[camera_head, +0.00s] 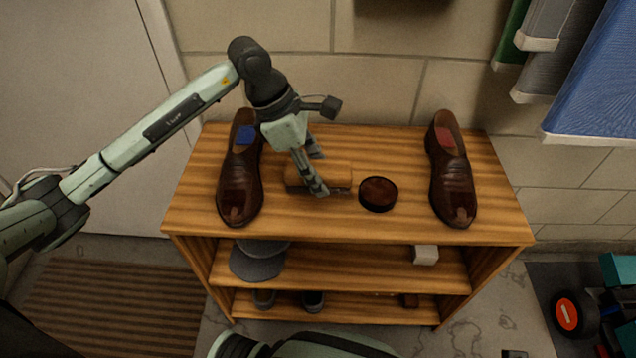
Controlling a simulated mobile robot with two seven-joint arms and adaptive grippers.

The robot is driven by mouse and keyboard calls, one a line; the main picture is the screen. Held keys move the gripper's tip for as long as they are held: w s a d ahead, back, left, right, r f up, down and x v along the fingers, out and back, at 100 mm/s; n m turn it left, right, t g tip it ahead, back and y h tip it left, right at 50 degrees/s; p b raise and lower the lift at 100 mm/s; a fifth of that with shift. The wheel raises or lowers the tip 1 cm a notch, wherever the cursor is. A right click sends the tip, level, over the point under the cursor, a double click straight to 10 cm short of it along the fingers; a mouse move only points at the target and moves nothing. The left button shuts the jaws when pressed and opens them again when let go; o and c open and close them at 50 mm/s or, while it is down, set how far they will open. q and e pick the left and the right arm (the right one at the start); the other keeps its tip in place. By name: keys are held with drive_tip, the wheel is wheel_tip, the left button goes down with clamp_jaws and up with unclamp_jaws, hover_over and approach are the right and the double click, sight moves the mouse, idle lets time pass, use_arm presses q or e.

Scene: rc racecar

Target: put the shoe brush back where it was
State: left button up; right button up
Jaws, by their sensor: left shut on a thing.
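The shoe brush (337,177) has a brown wooden body and a dark lower edge. It is at the middle of the top of the wooden shoe rack (300,222), between two brown leather shoes. My right gripper is not in view.
The left shoe (238,185) has a blue insole patch, the right shoe (452,180) a red one. A round dark tin (378,194) stands just right of the brush. A grey cap (257,262) and a small white block (425,254) lie on the shelf below. Cloths hang upper right.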

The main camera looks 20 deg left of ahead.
use_arm(q)
wheel_tip(320, 180, down, 3)
drive_tip(key=shift+f, duration=0.5)
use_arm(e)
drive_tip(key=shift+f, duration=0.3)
use_arm(q)
drive_tip(key=shift+f, duration=0.1)
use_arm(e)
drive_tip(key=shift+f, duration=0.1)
use_arm(q)
drive_tip(key=o, duration=1)
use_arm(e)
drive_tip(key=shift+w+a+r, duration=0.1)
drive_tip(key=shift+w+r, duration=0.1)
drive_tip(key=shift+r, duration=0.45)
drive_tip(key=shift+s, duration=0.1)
